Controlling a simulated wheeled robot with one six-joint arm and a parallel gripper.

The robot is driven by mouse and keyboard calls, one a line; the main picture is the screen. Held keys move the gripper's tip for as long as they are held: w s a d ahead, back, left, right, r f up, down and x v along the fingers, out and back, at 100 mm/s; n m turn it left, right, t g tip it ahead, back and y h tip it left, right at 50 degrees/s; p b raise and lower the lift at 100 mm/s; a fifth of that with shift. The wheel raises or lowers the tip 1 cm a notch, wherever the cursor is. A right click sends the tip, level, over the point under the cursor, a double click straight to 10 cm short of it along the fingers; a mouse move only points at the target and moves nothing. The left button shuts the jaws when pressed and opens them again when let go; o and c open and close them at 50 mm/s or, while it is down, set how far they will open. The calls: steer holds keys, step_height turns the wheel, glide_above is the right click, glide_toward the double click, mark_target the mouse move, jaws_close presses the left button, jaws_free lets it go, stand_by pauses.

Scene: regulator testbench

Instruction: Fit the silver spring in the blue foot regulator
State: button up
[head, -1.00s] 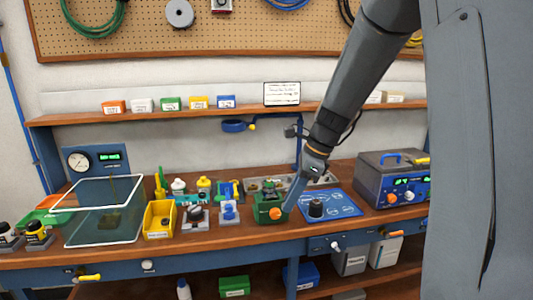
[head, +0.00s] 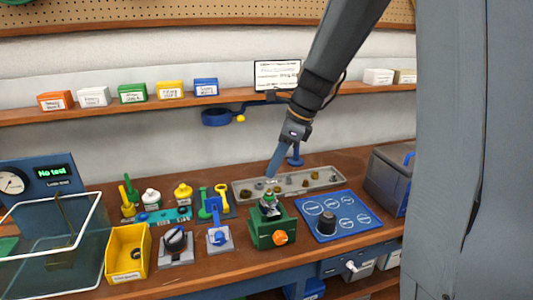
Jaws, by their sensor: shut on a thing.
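My gripper (head: 272,172) reaches down from the upper right, with its tip just above and behind the green regulator body (head: 272,231), near the parts tray. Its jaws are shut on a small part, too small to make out. The green body has an orange knob on its front and a grey-green piece on top. A small blue unit on a grey base (head: 219,240) stands left of it. I cannot tell which unit has the blue foot. I cannot single out the silver spring; several small ring-like parts lie in the grey tray (head: 330,183).
A blue mat (head: 352,209) with a black knob (head: 326,221) lies to the right. A yellow bin (head: 116,272), a black-knobbed unit (head: 176,244) and upright yellow and green tools stand left. A clear-sided case and a grey instrument (head: 388,180) flank the bench.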

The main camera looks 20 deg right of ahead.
steer(key=shift+w+f+b, duration=0.15)
steer(key=shift+f+b, duration=0.9)
steer(key=shift+b, duration=0.15)
steer(key=shift+w+f+b, duration=0.1)
steer(key=shift+f+b, duration=0.95)
steer(key=shift+b, duration=0.15)
steer(key=shift+a+p, duration=0.1)
steer(key=shift+p, duration=0.8)
steer(key=shift+f+p, duration=0.4)
steer(key=shift+f, duration=0.8)
stand_by(1.4)
steer(key=o, duration=1.1)
steer(key=shift+o, duration=0.4)
steer(key=o, duration=0.4)
steer(key=shift+r, duration=0.15)
steer(key=shift+r+p, duration=3.85)
steer(key=shift+p, duration=0.2)
